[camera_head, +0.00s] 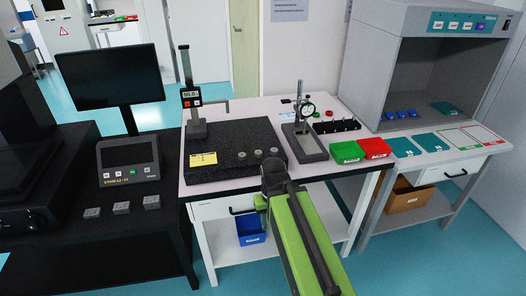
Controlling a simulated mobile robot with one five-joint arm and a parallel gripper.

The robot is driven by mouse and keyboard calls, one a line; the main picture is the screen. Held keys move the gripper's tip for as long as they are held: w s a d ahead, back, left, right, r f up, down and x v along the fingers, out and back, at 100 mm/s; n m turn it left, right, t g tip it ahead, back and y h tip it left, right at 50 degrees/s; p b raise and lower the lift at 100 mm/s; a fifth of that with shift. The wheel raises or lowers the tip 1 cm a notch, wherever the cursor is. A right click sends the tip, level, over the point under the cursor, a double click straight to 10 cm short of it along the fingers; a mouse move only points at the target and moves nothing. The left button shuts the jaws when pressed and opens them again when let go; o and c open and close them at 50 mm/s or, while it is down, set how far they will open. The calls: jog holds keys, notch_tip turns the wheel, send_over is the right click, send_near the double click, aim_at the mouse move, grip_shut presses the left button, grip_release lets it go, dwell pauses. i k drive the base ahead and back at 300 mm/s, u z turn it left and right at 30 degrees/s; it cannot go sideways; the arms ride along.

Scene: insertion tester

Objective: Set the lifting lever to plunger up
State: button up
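A small dark piece (286,101) sticks out to the left near the top of the stand. It may be the lifting lever, but it is too small to tell its position. I cannot make out whether the plunger is up or down. My gripper (272,164) is at the front right edge of the granite plate, in front and left of the gauge stand. Its fingers are not clear, and I see nothing held.
The granite plate (220,165) carries several small round parts and a digital height gauge (191,97). A green bin (347,152) and a red bin (375,147) stand right of the stand. A black rack (337,126) is behind them.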

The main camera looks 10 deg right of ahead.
aim_at(285, 101)
jog(key=u, duration=0.65)
jog(key=k, duration=0.65)
jog(key=u, duration=0.45)
jog(key=i, duration=1)
